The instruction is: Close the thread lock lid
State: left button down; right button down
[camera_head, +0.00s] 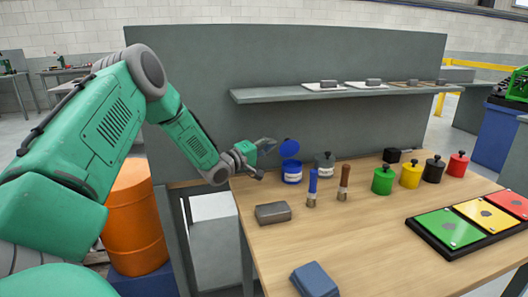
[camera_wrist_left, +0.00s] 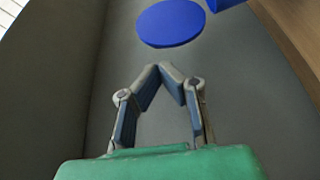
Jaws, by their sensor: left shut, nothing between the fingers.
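A short blue jar (camera_head: 292,176) with a pale label stands near the table's back left in the head view. Its round blue lid (camera_head: 289,148) is raised and tilted above the jar's rim. The lid also shows as a blue disc (camera_wrist_left: 170,23) at the top of the left wrist view. My left gripper (camera_head: 270,146) is just left of the raised lid. In the left wrist view its fingertips (camera_wrist_left: 162,68) meet with nothing between them, and a gap shows between them and the lid. My right gripper is out of view.
A grey jar (camera_head: 325,167) stands right of the blue one. Two brushes (camera_head: 312,188) and a grey block (camera_head: 272,212) are in front. Green, yellow, black and red canisters (camera_head: 411,174) stand further right. A grey shelf (camera_head: 290,96) hangs above. The table's centre is clear.

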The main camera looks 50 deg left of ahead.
aim_at(280, 139)
pick_arm(q)
jog(key=w, duration=0.5)
jog(key=shift+a+b, duration=0.3)
jog(key=shift+b, duration=0.1)
jog(key=shift+d+r, duration=0.15)
jog(key=shift+d, duration=0.15)
jog(key=shift+s+m, duration=0.15)
jog(key=shift+m, duration=0.25)
